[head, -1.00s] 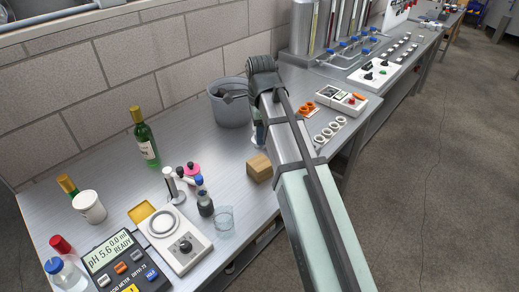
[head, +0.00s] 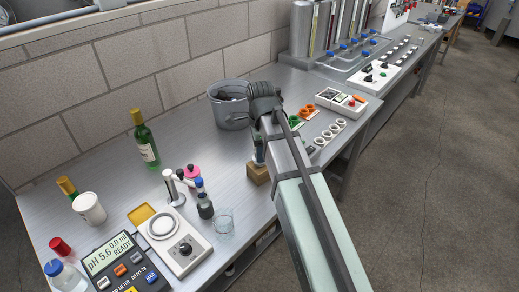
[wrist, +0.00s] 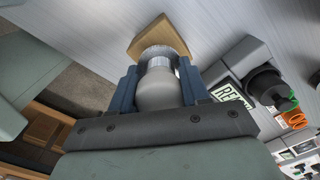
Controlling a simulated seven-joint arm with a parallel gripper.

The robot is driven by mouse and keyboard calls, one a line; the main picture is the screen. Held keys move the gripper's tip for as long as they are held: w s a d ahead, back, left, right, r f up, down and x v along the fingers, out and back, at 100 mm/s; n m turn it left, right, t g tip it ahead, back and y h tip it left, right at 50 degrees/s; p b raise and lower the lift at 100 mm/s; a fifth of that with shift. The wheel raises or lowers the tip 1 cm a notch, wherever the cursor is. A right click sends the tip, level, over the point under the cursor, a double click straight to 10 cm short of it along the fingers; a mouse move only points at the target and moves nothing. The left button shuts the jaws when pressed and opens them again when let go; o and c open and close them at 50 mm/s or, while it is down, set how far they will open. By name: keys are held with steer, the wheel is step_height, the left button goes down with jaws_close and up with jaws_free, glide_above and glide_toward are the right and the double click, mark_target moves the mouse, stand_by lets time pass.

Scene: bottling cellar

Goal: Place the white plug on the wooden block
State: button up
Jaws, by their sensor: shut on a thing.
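The wooden block (head: 257,176) stands on the metal bench near its front edge, below my gripper (head: 259,162). In the wrist view the block (wrist: 150,36) lies just beyond the fingertips. My gripper (wrist: 159,72) points down and its blue fingers are shut on the white plug (wrist: 157,92), one finger on each side. The plug has a pale rounded body and a shiny ribbed end towards the block. That end overlaps the block in the picture; I cannot tell whether they touch. In the head view my arm and fingers hide most of the plug.
A grey bucket (head: 229,116) stands behind the block. White rings (head: 328,134) and orange pieces (head: 308,110) lie to the right. Bare bench lies left of the block.

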steer(key=o, duration=1.1)
step_height(320, 180, up, 12)
steer(key=shift+d+r, duration=0.1)
